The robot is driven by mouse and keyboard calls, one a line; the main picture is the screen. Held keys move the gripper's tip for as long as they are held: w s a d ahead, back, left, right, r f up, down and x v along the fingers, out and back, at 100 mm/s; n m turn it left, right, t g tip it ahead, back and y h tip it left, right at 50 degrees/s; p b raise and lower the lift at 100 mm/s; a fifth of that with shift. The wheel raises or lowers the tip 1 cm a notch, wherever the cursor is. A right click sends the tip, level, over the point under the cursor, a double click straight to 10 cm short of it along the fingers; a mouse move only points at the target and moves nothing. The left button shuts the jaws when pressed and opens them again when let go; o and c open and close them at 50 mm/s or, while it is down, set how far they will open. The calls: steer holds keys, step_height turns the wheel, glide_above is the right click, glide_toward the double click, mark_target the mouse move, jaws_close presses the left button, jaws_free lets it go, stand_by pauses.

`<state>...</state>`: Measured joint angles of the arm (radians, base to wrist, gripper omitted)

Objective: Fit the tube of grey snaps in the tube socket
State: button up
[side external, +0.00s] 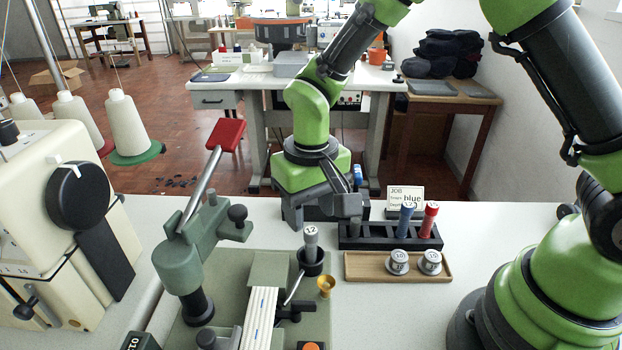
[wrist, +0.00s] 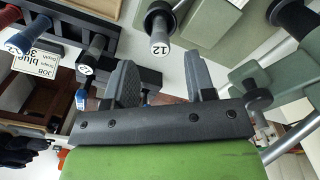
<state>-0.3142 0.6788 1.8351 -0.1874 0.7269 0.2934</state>
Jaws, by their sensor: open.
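A grey tube marked 12 (side external: 311,237) stands upright in the black tube socket (side external: 310,263) on the green press base. In the wrist view the grey tube (wrist: 159,42) shows with its lower end inside the black cup of the socket (wrist: 155,9). How deep it sits I cannot tell. My gripper (side external: 322,213) is open and empty, above and behind the tube. In the wrist view its fingers (wrist: 160,68) are spread either side of the line to the tube, apart from it.
A black rack (side external: 375,241) right of the socket holds a blue tube (side external: 405,221), a red tube (side external: 430,220) and another greyish tube (wrist: 92,54). A card (side external: 405,198) reads "blue". A wooden tray (side external: 360,268) holds two round pieces. A red-handled press (side external: 205,235) stands left.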

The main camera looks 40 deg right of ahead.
steer(key=s+d+r+m+t+y, duration=0.1)
steer(key=s+d+r, duration=0.15)
steer(key=r, duration=0.55)
steer(key=s+d+r+t, duration=0.1)
steer(key=s+r+t, duration=0.15)
steer(key=r, duration=0.45)
steer(key=s+d+r+t, duration=0.2)
steer(key=s, duration=0.3)
steer(key=s+d+r+m+t+y, duration=0.1)
steer(key=s+r, duration=0.1)
steer(key=s, duration=0.4)
steer(key=shift+d+t, duration=0.35)
